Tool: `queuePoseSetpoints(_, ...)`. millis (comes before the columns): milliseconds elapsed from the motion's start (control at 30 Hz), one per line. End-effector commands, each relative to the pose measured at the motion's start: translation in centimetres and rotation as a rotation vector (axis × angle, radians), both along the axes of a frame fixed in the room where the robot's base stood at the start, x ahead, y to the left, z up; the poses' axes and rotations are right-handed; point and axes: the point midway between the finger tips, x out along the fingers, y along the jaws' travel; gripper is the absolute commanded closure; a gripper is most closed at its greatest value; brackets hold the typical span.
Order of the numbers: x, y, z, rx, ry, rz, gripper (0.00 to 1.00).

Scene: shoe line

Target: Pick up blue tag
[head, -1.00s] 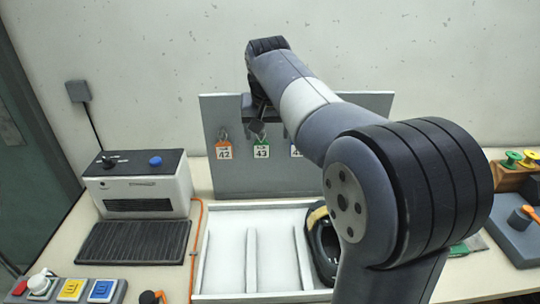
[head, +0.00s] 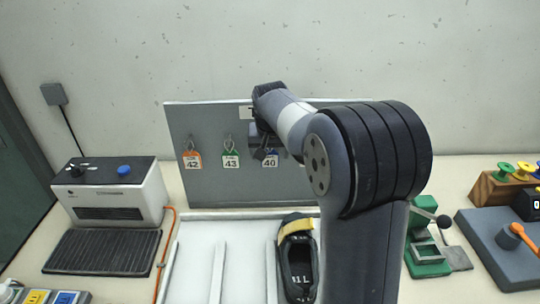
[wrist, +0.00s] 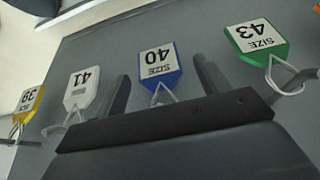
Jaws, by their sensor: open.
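The blue tag (wrist: 160,66), marked size 40, hangs by a wire loop on the grey board. In the wrist view it lies between the two fingers of my open gripper (wrist: 160,88), with a gap on either side. In the head view the blue tag (head: 270,159) shows just below my gripper (head: 264,145), which partly covers its loop. I cannot tell how far the fingers reach past the loop.
A green 43 tag (head: 231,160) and an orange 42 tag (head: 192,160) hang to the left on the board (head: 210,125). In the wrist view a white 41 tag (wrist: 82,88) and a yellow 39 tag (wrist: 29,103) hang nearby. A black shoe (head: 298,262) lies in the tray below.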

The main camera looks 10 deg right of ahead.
Motion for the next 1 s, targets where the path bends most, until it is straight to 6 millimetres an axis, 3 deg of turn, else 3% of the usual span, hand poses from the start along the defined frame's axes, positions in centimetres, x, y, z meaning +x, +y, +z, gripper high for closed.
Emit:
queuePoseSetpoints(200, 0.03, -0.02, -0.05, 0.0, -0.001, 0.0, 0.3)
queuePoseSetpoints(767, 0.02, 0.0, -0.01, 0.0, -0.001, 0.0, 0.76)
queuePoseSetpoints(1000, 0.02, 0.0, 0.02, 0.0, -0.001, 0.0, 0.77)
